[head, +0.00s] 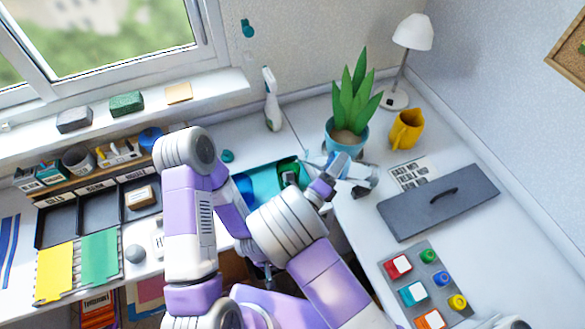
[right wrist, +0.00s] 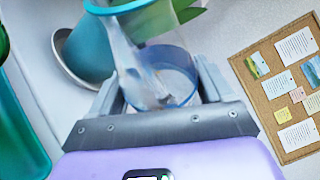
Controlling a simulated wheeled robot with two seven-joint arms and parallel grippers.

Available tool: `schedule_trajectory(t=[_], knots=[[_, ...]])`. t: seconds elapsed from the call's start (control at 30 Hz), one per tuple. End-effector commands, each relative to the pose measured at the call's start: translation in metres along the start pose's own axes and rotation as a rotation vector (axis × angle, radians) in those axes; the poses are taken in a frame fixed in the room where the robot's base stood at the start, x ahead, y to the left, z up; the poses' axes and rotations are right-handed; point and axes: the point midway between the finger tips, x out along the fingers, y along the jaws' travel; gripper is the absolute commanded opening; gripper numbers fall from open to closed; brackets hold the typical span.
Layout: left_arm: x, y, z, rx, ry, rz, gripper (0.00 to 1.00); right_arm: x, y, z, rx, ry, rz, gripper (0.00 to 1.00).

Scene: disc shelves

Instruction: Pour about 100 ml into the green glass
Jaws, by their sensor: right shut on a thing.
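The green glass (head: 289,172) stands at the right end of a teal tray (head: 262,176), with a blue glass (head: 243,187) to its left. My right gripper (head: 345,178) is to the right of the green glass. It is shut on a clear, blue-rimmed vessel (head: 338,163), which also shows between the jaws of my right gripper (right wrist: 160,95) in the right wrist view (right wrist: 160,70). The liquid level inside it cannot be made out. A green surface (right wrist: 20,130) fills the left edge there. My left arm's gripper is hidden behind my arm links.
A potted plant (head: 345,137) stands just behind the held vessel, with a yellow watering can (head: 406,130) to its right.

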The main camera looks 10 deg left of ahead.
Motion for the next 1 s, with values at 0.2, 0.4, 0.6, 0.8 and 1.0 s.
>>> schedule_trajectory(t=[0.2, 0.4, 0.6, 0.8, 1.0], knots=[[-0.003, 0.001, 0.000, 0.000, 0.001, 0.000, 0.43, 0.000, -0.005, 0.004, 0.042, 0.007, 0.020, 0.26], [-0.012, 0.004, 0.000, 0.000, 0.001, 0.000, 0.43, 0.001, -0.010, 0.006, 0.098, 0.026, 0.041, 0.26], [-0.010, 0.004, 0.000, 0.000, 0.001, 0.000, 0.43, 0.001, -0.008, 0.005, 0.097, 0.026, 0.041, 0.26], [-0.010, 0.004, 0.000, 0.000, 0.001, 0.000, 0.43, 0.001, -0.008, 0.005, 0.096, 0.026, 0.040, 0.26], [-0.010, 0.004, 0.000, 0.000, 0.000, 0.000, 0.43, 0.001, -0.008, 0.005, 0.096, 0.026, 0.040, 0.26]])
